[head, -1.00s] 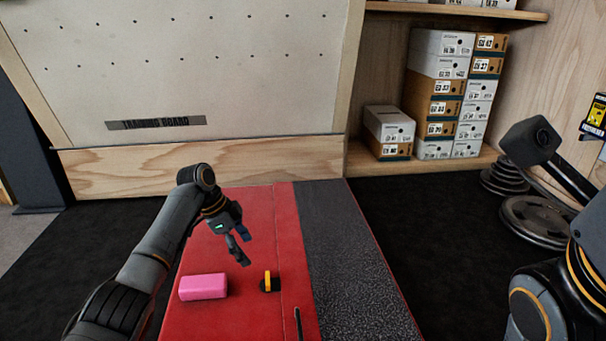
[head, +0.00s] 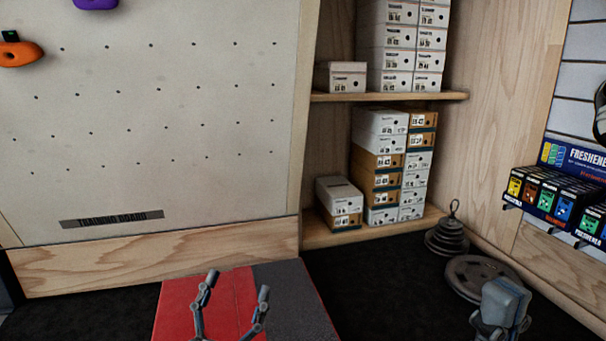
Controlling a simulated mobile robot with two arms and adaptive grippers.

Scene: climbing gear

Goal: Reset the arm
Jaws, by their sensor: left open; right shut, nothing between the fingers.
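My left gripper (head: 237,283) shows at the bottom of the head view, over the red and grey pad (head: 290,290). Its two fingers are spread wide and point up, with nothing between them. My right gripper (head: 502,304) is at the bottom right, over the dark floor near the weight plates. It is shut, holds nothing that I can see, and its lower part is cut off by the frame's edge. The rest of both arms is out of view.
The training board (head: 160,140) stands behind the pad. Shoe boxes (head: 380,165) are stacked on wooden shelves (head: 390,97). Weight plates (head: 480,277) lie on the floor at the right. A freshener display (head: 555,190) hangs on the right wall. Dark floor lies between.

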